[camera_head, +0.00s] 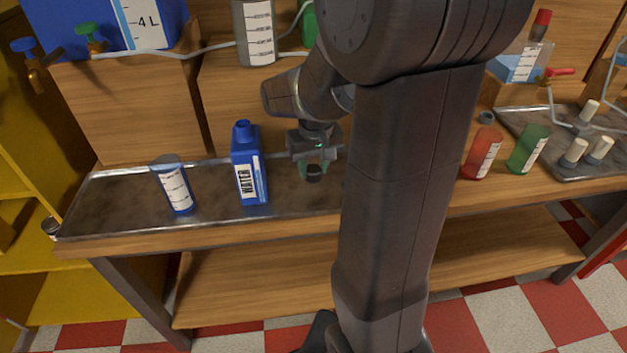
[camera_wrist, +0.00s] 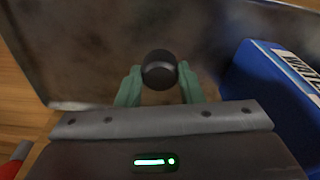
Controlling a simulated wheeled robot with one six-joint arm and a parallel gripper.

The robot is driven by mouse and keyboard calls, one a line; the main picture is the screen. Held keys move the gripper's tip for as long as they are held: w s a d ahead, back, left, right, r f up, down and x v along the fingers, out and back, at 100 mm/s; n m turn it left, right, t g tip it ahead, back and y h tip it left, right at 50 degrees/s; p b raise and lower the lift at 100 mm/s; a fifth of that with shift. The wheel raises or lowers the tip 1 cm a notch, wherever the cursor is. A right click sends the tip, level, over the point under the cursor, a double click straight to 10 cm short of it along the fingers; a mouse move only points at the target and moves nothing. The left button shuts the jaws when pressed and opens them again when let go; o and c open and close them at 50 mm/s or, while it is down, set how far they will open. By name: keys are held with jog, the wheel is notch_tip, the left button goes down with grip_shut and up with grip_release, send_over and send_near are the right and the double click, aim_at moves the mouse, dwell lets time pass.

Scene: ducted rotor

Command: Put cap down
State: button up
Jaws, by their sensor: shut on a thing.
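A dark round cap (camera_head: 314,173) is between the green fingertips of my gripper (camera_head: 316,168). In the wrist view the cap (camera_wrist: 159,70) sits between the two fingers (camera_wrist: 160,80), which are shut on it. My gripper points down over the grey metal tray (camera_head: 110,205) on the bench, right of a blue WATER bottle (camera_head: 247,165). The bottle stands upright with its neck open. I cannot tell whether the cap touches the tray surface. The blue bottle also shows at the right of the wrist view (camera_wrist: 265,85).
Red (camera_head: 482,153) and green (camera_head: 527,149) containers stand at the right, beside a second tray (camera_head: 570,150) with white-topped pegs. My arm hides the bench's middle. The left end of the tray is clear.

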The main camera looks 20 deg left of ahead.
aim_at(314, 180)
notch_tip(314, 180, down, 4)
jog(key=shift+f, duration=0.1)
jog(key=shift+b, duration=0.3)
jog(key=shift+f, duration=0.15)
jog(key=o, duration=1)
jog(key=shift+c, duration=0.2)
jog(key=r, duration=0.4)
jog(key=r+p, duration=0.1)
jog(key=r, duration=0.3)
jog(key=s+d+r+p, duration=0.1)
jog(key=r, duration=0.3)
jog(key=shift+r, duration=0.2)
